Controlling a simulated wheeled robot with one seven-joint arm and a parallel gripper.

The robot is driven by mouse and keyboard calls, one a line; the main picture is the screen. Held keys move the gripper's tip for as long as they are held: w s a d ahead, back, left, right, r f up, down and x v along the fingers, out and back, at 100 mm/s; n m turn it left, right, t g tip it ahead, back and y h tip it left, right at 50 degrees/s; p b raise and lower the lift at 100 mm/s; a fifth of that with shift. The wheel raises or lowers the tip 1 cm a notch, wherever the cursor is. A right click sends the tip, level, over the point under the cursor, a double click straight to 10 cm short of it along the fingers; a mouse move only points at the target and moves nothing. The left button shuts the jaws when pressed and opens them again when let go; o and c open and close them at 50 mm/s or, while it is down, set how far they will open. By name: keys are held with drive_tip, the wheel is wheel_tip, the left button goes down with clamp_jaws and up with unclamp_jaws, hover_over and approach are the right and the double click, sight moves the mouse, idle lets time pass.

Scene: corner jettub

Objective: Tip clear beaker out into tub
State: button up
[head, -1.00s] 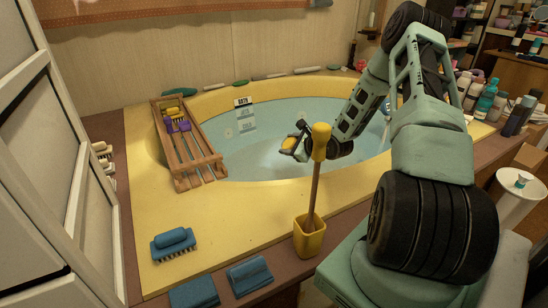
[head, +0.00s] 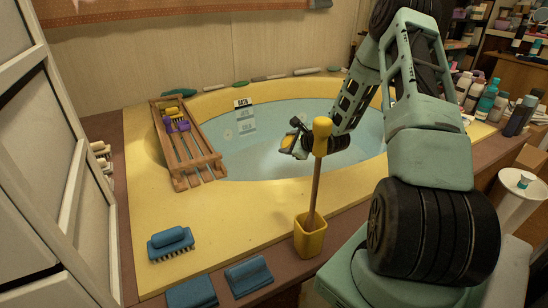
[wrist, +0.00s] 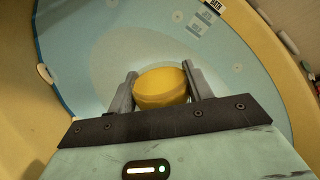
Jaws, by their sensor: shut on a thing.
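My gripper (wrist: 160,88) is shut on a rounded yellow thing (wrist: 160,87), which sits between the two grey fingers in the wrist view. I see no clear walls on it and cannot tell if it is the clear beaker. In the head view the yellow thing (head: 288,141) shows small at the end of my arm, over the tub's pale blue basin. The tub (head: 150,200) has a wide yellow rim. No other clear beaker stands out in view.
A wooden rack (head: 187,178) with brushes lies across the tub's left rim. A long-handled tool (head: 317,180) stands in a yellow holder (head: 310,240) at the front, near my arm in the picture. A blue brush (head: 171,243) lies front left; bottles (head: 487,100) stand at right.

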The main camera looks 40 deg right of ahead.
drive_tip(key=shift+w+a+r+n+g+h+b, duration=0.2)
drive_tip(key=shift+n+g+h+b, duration=0.45)
drive_tip(key=shift+b, duration=1.4)
drive_tip(key=shift+w+a+r+n+g+h+b, duration=0.1)
drive_tip(key=shift+a+r+n+g+h+b, duration=0.35)
drive_tip(key=shift+b, duration=1.55)
drive_tip(key=shift+w+a+n+g+h+b, duration=0.35)
drive_tip(key=shift+a+n+g+h, duration=0.05)
drive_tip(key=shift+n+h, duration=0.2)
drive_tip(key=shift+a+r+n+g+h, duration=0.15)
drive_tip(key=shift+n+g+h, duration=0.25)
drive_tip(key=shift+h, duration=0.2)
idle(0.6)
drive_tip(key=shift+w+a+r+n+g+h+p, duration=0.15)
drive_tip(key=shift+n+h+p, duration=0.25)
drive_tip(key=shift+p, duration=0.5)
drive_tip(key=shift+w+a+f+n+g+h+p, duration=0.1)
drive_tip(key=shift+a+n+g+h+p, duration=0.2)
drive_tip(key=shift+p, duration=0.55)
idle(0.4)
